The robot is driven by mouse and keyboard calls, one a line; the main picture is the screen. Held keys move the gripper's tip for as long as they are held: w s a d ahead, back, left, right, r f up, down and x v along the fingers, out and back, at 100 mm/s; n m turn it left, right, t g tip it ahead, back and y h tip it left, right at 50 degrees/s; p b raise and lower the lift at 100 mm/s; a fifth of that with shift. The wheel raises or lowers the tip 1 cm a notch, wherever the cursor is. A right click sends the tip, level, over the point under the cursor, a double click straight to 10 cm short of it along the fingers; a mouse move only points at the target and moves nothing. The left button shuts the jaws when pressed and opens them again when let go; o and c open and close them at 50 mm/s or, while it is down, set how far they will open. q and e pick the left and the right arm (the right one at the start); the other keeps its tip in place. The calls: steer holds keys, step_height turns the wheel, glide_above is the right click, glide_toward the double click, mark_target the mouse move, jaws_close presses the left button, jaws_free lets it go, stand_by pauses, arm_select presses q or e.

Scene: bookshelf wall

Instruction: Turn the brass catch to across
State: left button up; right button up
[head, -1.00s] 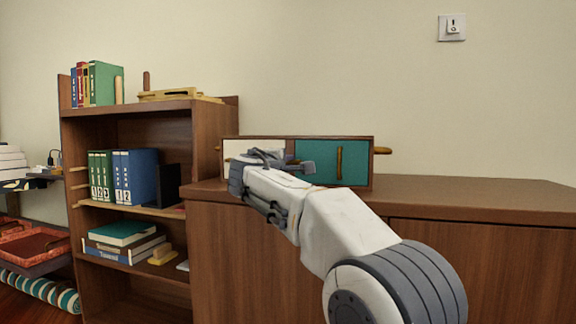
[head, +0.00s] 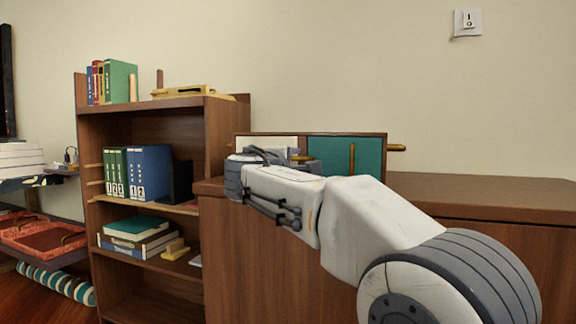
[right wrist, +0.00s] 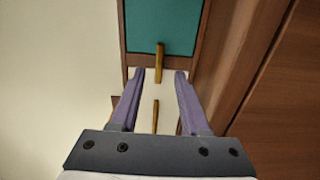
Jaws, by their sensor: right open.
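The brass catch (head: 300,157) shows in the head view on the front of the low wooden case (head: 372,135), beside the teal panel (head: 330,155). It looks roughly level there, partly behind my arm. In the right wrist view the catch (right wrist: 159,62) reaches from the teal panel (right wrist: 160,25) over the brown divider. My right gripper (right wrist: 160,75) is open, with the catch's near end between its spread fingertips and no visible contact. In the head view my right gripper (head: 262,160) covers part of the cream panel (head: 262,142). My left gripper is out of view.
The case stands on a wooden cabinet (head: 480,190). A brass bar (head: 352,158) is upright on the teal panel. Another brass piece (right wrist: 155,117) lies between my finger bases in the wrist view. A bookshelf (head: 226,125) stands left. The cabinet top right of the case is clear.

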steer(key=v, duration=0.5)
steer(key=shift+s+p, duration=0.1)
steer(key=shift+p, duration=0.2)
steer(key=s+d+f+m+g+y+p, duration=0.1)
steer(key=s+d+f+g+p, duration=0.1)
steer(key=s+f+g+p, duration=0.4)
steer(key=s+d+f+m+g+y+p, duration=0.1)
steer(key=s+d+f+g+y+p, duration=0.2)
steer(key=s+f, duration=0.55)
steer(key=s+d+f+m+g+y+p, duration=0.1)
steer(key=s+f+m+g+p, duration=0.3)
steer(key=s, duration=0.8)
steer(key=s+d+f+m+g+y+p, duration=0.15)
steer(key=s+g+p, duration=0.3)
steer(key=s, duration=0.75)
step_height(320, 180, up, 36)
steer(key=p, duration=3.7)
steer(key=shift+f, duration=0.15)
